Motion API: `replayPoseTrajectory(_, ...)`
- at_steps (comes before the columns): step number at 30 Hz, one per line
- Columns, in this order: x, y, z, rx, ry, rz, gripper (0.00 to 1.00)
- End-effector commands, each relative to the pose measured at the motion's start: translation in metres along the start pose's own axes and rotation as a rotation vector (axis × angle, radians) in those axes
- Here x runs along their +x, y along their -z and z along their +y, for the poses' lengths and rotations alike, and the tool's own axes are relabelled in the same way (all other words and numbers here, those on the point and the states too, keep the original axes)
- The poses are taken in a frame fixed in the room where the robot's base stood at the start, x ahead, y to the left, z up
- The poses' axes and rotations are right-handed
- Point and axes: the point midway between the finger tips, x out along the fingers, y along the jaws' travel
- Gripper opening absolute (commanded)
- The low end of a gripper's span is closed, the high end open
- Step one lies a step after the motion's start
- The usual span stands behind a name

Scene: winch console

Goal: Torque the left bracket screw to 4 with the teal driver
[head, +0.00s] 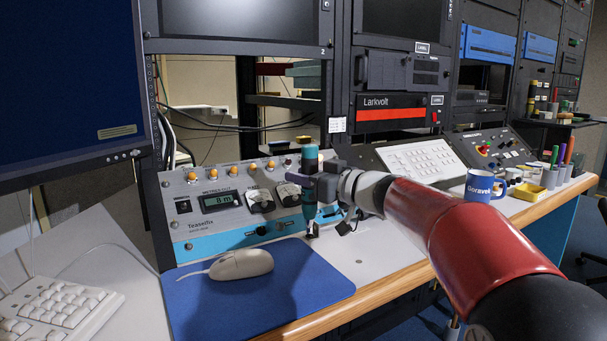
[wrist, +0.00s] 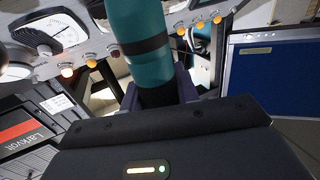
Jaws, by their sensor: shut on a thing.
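The teal driver (head: 309,158) stands roughly upright in front of the winch console, with dark bands around its body. My gripper (head: 313,186) is shut on its middle, reaching in from the right. In the wrist view the driver (wrist: 143,28) rises between the two fingers of my gripper (wrist: 160,92). The driver's lower end points down at a small dark and metallic fitting (head: 312,232) by the console's front edge. Whether its tip touches a screw there is too small to tell. Another small dark piece (head: 344,228) sits just right of it. I cannot make out the screw heads.
The console (head: 212,228) with a lit display stands behind the driver. A mouse (head: 241,264) lies on a blue mat (head: 275,305), with a keyboard (head: 60,308) at left. A keypad panel (head: 405,158), blue mug (head: 483,186) and yellow tray (head: 528,192) stand right.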

Motion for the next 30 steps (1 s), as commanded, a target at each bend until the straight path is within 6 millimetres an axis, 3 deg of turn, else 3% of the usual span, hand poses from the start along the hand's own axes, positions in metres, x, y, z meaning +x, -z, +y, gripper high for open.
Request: replayPoseTrajectory(30, -0.0001, -0.0083, -0.0002, 0.0, 0.0, 0.001, 0.0)
